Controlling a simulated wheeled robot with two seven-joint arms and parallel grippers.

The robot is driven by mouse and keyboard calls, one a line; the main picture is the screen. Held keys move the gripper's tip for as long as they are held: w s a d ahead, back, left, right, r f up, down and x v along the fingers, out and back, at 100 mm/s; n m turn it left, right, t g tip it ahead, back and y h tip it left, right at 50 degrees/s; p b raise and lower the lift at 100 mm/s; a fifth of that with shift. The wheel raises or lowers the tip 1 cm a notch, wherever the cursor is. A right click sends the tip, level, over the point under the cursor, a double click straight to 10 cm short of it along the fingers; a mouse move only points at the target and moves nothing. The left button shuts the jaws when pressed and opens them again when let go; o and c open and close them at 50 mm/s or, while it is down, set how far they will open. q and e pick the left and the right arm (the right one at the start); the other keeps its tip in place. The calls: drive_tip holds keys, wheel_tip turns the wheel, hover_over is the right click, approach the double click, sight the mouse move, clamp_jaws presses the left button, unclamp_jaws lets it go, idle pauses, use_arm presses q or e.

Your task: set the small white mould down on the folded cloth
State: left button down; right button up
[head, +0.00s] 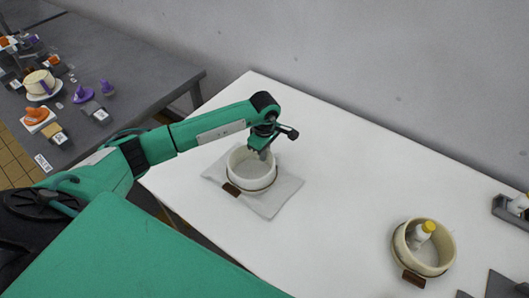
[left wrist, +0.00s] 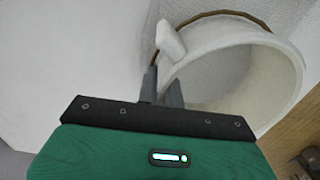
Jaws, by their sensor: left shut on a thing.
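The small white mould (head: 252,183) is a round, open, pale ring with a brown band low on it and a brown tag at its front. It is upright over the folded cloth (head: 284,196), a flat grey-white square on the white table. I cannot tell whether its base touches the cloth. My left gripper (head: 264,152) is shut on the mould's far rim. In the left wrist view the gripper's fingers (left wrist: 162,88) pinch the wall of the mould (left wrist: 285,62), which fills the right side. My right gripper is not in view.
A cream mould (head: 447,247) with a yellow-capped white bottle (head: 420,235) in it stands at the right of the white table (head: 335,150). Grey items lie at the right edge. A dark table (head: 120,57) with several small objects stands at the left. The table's middle is clear.

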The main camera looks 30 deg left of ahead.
use_arm(q)
drive_tip(key=c, duration=1.6)
unclamp_jaws()
drive_tip(key=shift+o, duration=0.2)
drive_tip(key=shift+r, duration=0.15)
drive_tip(key=shift+r+p, duration=0.5)
drive_tip(key=shift+p, duration=0.25)
wheel_tip(320, 180, up, 11)
drive_tip(key=b, duration=0.3)
drive_tip(key=shift+r+b, duration=0.3)
drive_tip(key=shift+r, duration=0.2)
